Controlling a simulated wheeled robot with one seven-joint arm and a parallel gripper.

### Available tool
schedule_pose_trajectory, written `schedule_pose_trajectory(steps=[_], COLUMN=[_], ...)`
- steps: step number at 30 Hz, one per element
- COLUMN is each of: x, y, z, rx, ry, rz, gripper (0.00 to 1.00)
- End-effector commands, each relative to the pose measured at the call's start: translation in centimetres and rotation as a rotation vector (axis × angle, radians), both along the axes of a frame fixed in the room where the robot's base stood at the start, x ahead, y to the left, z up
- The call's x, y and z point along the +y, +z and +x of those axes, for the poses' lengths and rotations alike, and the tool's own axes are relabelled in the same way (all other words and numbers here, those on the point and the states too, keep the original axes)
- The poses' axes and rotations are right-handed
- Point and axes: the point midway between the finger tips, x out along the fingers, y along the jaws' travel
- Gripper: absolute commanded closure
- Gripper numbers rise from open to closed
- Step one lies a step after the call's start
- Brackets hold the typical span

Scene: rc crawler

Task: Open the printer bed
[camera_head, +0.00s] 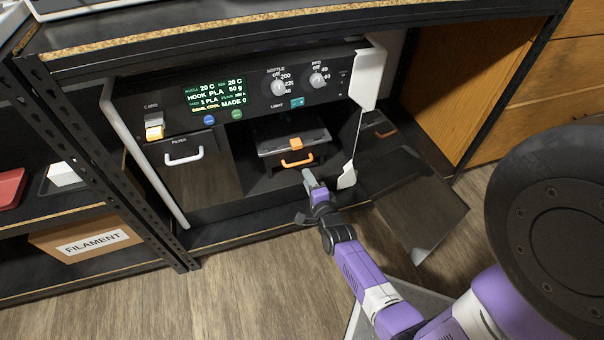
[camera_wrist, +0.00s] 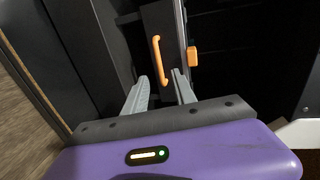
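The printer (camera_head: 255,120) stands on a low shelf, its front door (camera_head: 415,200) swung open to the right. Inside its chamber is the dark printer bed (camera_head: 290,138), with an orange handle (camera_head: 297,160) on its front and an orange block (camera_head: 296,144) above the handle. My gripper (camera_head: 309,176) is in front of the chamber, just below the handle. In the wrist view the handle (camera_wrist: 159,60) lies ahead of my two grey fingers (camera_wrist: 160,85), which are apart with nothing between them. The orange block (camera_wrist: 192,56) is right of the handle there.
Above are a display (camera_head: 216,92) and two knobs. A metal shelf post (camera_head: 100,165) and a filament box (camera_head: 92,240) stand at left.

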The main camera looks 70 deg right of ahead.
Motion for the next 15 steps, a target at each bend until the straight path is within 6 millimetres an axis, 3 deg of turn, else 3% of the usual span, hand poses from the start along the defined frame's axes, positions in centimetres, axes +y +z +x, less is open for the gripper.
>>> schedule_pose_trajectory(steps=[15], x=[-5.5], y=[-1.7], z=[3.9], rx=[-0.018], ry=[-0.016], rz=[0.014], gripper=[0.68])
